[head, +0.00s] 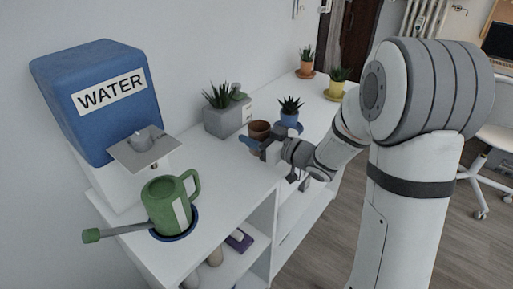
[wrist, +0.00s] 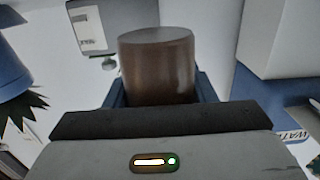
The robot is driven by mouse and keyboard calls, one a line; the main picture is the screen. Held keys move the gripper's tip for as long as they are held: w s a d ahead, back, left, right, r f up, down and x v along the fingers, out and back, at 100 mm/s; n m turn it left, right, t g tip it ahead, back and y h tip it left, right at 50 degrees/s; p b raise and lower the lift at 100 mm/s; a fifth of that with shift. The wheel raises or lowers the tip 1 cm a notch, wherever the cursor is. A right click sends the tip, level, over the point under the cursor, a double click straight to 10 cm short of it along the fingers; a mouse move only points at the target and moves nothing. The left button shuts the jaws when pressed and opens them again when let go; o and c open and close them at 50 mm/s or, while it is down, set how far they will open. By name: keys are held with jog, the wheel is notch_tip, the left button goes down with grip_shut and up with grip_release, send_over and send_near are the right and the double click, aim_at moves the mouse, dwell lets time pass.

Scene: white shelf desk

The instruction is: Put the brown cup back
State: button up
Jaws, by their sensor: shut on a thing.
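The brown cup (head: 260,129) is at the middle of the white shelf desk in the head view, between the grey planter and the plant in the blue pot. My gripper (head: 262,147) is shut on the brown cup, which also fills the top middle of the wrist view (wrist: 158,65). The blue finger pads (wrist: 203,88) show on both sides of the cup. Whether the cup touches the desk cannot be told; its lower part is partly hidden by my gripper.
A blue pot with a plant (head: 289,117) stands close on the right, and a grey planter (head: 227,118) behind on the left. A green watering can (head: 168,205) and a blue water dispenser (head: 95,95) are at the left. Yellow (head: 337,88) and terracotta (head: 305,72) pots stand farther back.

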jog(key=shift+f+b, duration=0.4)
jog(key=shift+f, duration=1.25)
jog(key=shift+f, duration=0.2)
jog(key=o, duration=1.1)
jog(key=shift+r, duration=0.15)
